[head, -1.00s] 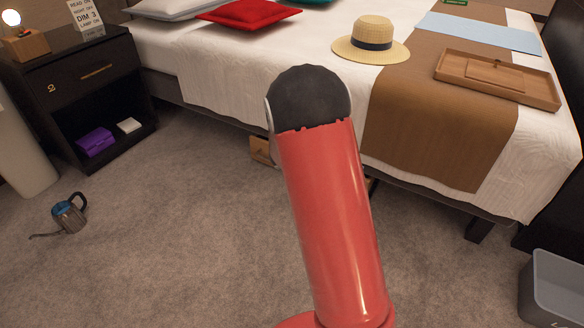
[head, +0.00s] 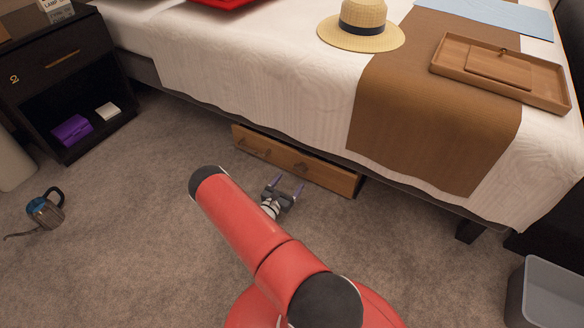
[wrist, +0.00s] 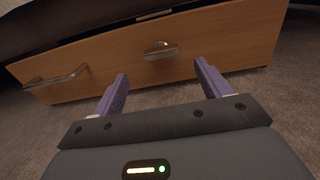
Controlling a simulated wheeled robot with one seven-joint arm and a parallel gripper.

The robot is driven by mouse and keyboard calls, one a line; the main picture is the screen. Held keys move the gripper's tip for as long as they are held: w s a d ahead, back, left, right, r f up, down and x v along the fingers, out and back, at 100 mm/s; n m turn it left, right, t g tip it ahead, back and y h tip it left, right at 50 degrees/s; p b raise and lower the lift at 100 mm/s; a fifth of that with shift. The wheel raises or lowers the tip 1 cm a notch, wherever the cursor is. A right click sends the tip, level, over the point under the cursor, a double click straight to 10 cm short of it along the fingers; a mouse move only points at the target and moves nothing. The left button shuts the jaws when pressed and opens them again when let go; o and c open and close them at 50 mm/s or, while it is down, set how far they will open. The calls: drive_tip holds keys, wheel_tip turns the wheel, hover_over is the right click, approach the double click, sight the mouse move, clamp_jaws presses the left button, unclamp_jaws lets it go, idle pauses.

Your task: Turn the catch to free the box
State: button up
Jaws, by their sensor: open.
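The wooden box (head: 315,170) sits on the carpet under the bed's edge, its long front facing me; it also shows in the wrist view (wrist: 215,38). A metal catch (wrist: 160,50) is on the box's front, near the middle of the wrist view, lying roughly level. A metal bar handle (wrist: 57,78) is on the front to its left. My gripper (head: 287,187) is open and empty, low over the carpet in front of the box. In the wrist view its two purple fingers (wrist: 163,80) point at the box front, either side of the catch and short of it.
The bed (head: 240,75) overhangs the box, with a low dark frame edge. A watering can (head: 45,212) stands on the carpet at the left, by the dark nightstand (head: 65,75). A grey bin (head: 545,295) is at the lower right. The carpet between is clear.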

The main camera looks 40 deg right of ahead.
sight(299, 171)
drive_tip(key=x, duration=0.7)
drive_tip(key=shift+d+b, duration=0.25)
drive_tip(key=shift+b, duration=0.15)
drive_tip(key=shift+r, duration=0.1)
drive_tip(key=c, duration=1)
